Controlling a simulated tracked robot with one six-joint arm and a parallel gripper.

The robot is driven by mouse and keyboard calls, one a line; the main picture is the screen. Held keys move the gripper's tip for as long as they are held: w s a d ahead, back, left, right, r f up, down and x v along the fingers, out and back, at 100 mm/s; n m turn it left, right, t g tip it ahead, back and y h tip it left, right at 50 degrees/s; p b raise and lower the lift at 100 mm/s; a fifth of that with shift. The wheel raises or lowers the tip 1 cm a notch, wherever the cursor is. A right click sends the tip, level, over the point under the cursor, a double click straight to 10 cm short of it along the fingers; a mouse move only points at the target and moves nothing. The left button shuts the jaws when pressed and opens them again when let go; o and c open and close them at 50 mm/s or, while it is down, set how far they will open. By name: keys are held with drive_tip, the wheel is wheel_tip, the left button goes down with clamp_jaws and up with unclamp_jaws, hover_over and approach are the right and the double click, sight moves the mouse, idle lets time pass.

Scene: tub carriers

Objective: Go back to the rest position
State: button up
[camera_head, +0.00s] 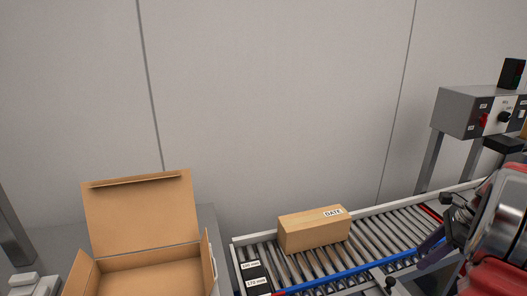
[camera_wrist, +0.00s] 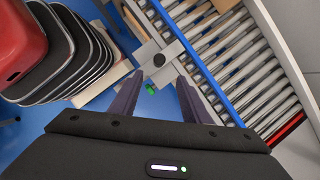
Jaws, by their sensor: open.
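My gripper (camera_wrist: 158,100) is open and empty in the wrist view, its two dark fingers apart and pointing toward the side of the roller conveyor. A grey bracket with a black knob (camera_wrist: 160,60) and a small green spot lies just beyond the fingertips. In the head view part of my red and grey arm fills the lower right edge, with a dark finger over the conveyor's near side.
A roller conveyor (camera_head: 375,246) with a blue near rail carries a closed carton (camera_head: 314,232) labelled DATE. An open cardboard box (camera_head: 142,215) stands at left. A grey control box (camera_head: 470,112) is at right.

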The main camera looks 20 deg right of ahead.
drive_tip(key=s+a+r+n+h, duration=0.1)
drive_tip(key=s+a+r+n, duration=0.1)
drive_tip(key=a+n, duration=0.7)
drive_tip(key=s+a+r+n+t+h, duration=0.1)
drive_tip(key=s+a+r+n, duration=0.2)
drive_tip(key=a+n, duration=0.5)
drive_tip(key=s+a+r+n+t+h, duration=0.1)
drive_tip(key=s+a+r+n, duration=0.2)
drive_tip(key=a+n, duration=0.6)
drive_tip(key=a+r, duration=0.1)
drive_tip(key=a, duration=1.5)
drive_tip(key=shift+a+n, duration=0.3)
drive_tip(key=shift+c, duration=0.3)
